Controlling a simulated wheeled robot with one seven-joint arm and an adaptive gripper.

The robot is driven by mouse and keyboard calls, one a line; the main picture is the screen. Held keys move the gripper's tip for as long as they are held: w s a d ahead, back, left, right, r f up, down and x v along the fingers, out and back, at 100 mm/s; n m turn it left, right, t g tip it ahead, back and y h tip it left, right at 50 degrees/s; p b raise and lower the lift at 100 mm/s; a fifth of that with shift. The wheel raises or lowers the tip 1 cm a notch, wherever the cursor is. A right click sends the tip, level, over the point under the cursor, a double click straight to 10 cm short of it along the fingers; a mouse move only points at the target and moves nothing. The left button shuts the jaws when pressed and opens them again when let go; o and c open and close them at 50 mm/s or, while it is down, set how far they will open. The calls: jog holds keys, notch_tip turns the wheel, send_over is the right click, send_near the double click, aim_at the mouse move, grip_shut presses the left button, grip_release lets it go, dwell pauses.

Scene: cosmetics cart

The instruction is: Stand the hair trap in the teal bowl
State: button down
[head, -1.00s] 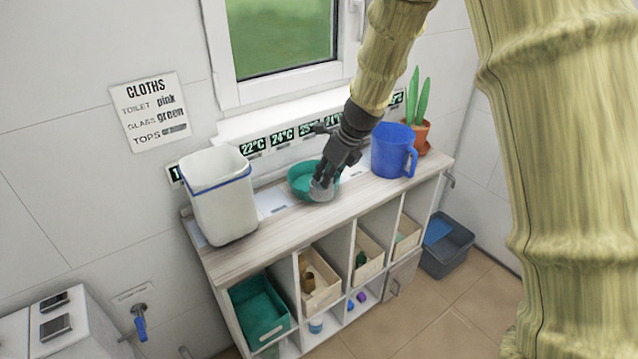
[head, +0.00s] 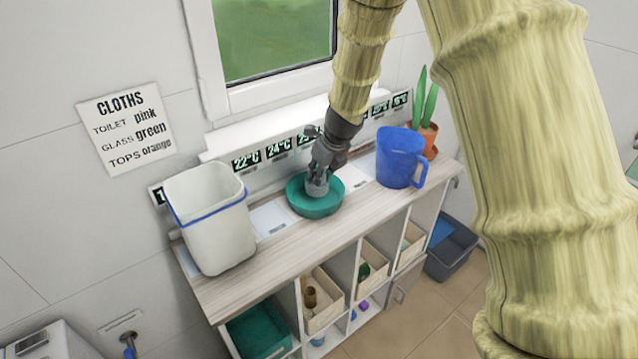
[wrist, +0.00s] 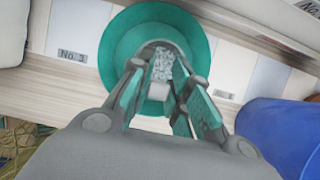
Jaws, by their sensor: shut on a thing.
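The teal bowl (head: 314,207) stands on the wooden cart top below the window, and it also shows in the wrist view (wrist: 117,50). The hair trap (wrist: 163,66) is a small grey-white speckled piece between my fingers, over the inside of the bowl. My gripper (head: 317,188) points down into the bowl and is shut on the hair trap. In the wrist view my gripper (wrist: 163,90) covers part of the hair trap and the bowl's near side. I cannot tell whether the hair trap touches the bowl's floor.
A white bin (head: 212,222) with a blue band stands left of the bowl. A blue jug (head: 400,160) and a potted plant (head: 428,135) stand to the right. Temperature labels line the wall behind. Bare cart top (head: 245,283) lies in front.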

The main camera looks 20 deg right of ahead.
jog(key=shift+x, duration=1.05)
jog(key=shift+s+f, duration=0.35)
jog(key=shift+f, duration=0.3)
jog(key=shift+d+f, duration=0.1)
jog(key=shift+f, duration=0.25)
jog(key=shift+w+f, duration=0.3)
jog(key=shift+s+a+r, duration=0.1)
jog(key=shift+s+a, duration=0.1)
jog(key=c, duration=1.3)
grip_release()
jog(key=shift+w+d, duration=0.1)
jog(key=v, duration=1.2)
jog(key=shift+r+b, duration=0.1)
jog(key=shift+b, duration=0.2)
